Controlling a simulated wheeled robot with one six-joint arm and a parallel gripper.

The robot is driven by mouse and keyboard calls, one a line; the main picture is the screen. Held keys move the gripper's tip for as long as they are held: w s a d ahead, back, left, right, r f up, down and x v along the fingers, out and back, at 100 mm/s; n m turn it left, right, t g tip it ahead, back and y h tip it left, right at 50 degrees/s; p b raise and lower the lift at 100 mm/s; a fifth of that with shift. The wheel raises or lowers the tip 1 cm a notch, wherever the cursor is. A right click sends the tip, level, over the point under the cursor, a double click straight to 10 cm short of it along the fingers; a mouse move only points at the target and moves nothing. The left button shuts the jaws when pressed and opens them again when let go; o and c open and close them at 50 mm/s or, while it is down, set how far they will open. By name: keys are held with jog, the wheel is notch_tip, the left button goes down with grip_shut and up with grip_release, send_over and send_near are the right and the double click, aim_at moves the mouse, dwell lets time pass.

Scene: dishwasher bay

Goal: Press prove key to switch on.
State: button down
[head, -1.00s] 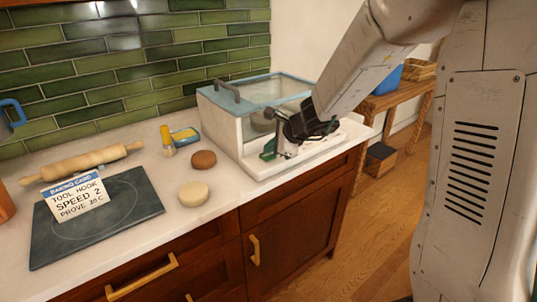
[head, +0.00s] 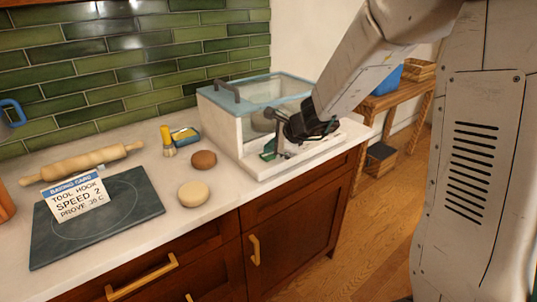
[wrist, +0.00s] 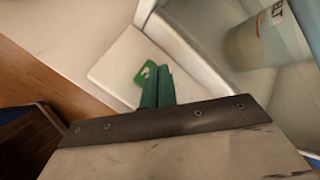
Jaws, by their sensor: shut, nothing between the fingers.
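A white box-shaped appliance with a blue-rimmed clear lid (head: 262,92) stands at the right end of the counter. A low white ledge (head: 318,147) runs along its front. A small green part (head: 268,156), which looks like the key, sits on this ledge; it also shows in the wrist view (wrist: 143,76). My gripper (head: 280,146) is at the ledge, tilted down, with its fingers shut and empty. In the wrist view its green fingertips (wrist: 159,70) are right beside the green part; I cannot tell whether they touch it. No lit indicator is visible.
A round pale dough piece (head: 193,193), a brown one (head: 204,159), a yellow-topped shaker (head: 167,140) and a butter dish (head: 185,135) lie left of the appliance. A rolling pin (head: 85,161) and a baking card (head: 75,203) on a dark slab (head: 130,205) are further left.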

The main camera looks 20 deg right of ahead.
aim_at(271, 156)
jog(key=shift+f, duration=0.1)
jog(key=shift+f, duration=0.35)
dwell(0.4)
jog(key=shift+r, duration=0.4)
jog(key=shift+r, duration=3.05)
